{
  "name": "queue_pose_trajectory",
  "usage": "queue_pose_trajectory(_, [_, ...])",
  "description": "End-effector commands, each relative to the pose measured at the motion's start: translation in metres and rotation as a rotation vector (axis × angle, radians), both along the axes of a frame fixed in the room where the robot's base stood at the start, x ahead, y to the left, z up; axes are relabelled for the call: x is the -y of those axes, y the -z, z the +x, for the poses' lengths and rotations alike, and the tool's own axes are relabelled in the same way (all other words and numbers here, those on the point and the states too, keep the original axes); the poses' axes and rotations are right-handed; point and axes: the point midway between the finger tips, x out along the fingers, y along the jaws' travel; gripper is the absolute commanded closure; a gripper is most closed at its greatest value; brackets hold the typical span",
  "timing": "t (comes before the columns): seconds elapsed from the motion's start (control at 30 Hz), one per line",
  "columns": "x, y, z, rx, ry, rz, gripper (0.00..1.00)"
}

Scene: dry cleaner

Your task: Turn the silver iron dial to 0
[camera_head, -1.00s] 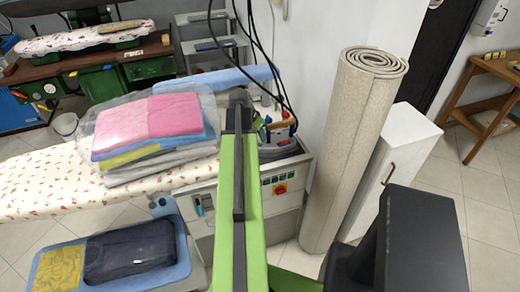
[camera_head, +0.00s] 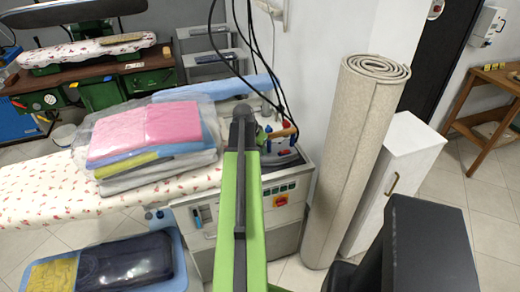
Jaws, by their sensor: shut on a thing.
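The silver iron (camera_head: 280,135) stands at the right end of the ironing table, with a brown handle and small blue and red parts. It is partly hidden by my arm, and I cannot make out its dial or the dial's setting. My gripper (camera_head: 243,112) is at the far end of my green arm, just left of the iron's visible part. Its fingertips are hidden behind its dark wrist. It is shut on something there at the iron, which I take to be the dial.
A bagged stack of folded cloth (camera_head: 150,140) lies left of my arm on the floral ironing table (camera_head: 40,188). Black cables (camera_head: 256,60) hang above the iron. A rolled carpet (camera_head: 355,160) and a white cabinet (camera_head: 392,180) stand at the right.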

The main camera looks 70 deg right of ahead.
Motion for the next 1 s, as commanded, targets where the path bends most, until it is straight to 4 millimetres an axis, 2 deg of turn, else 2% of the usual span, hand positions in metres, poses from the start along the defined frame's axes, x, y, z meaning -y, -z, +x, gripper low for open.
queue_pose_trajectory(0.4, [-0.0006, 0.0001, -0.0026, 0.0, -0.268, 0.001, 1.0])
queue_pose_trajectory(0.67, [-0.0003, 0.0002, -0.0025, -0.001, -0.274, 0.001, 1.0])
queue_pose_trajectory(0.7, [-0.0003, 0.0002, -0.0026, -0.001, -0.274, 0.001, 0.7])
queue_pose_trajectory(0.83, [-0.0001, 0.0001, -0.0027, -0.001, -0.274, 0.0, 0.53])
queue_pose_trajectory(1.0, [0.0001, 0.0002, -0.0029, 0.0, -0.273, 0.0, 0.52])
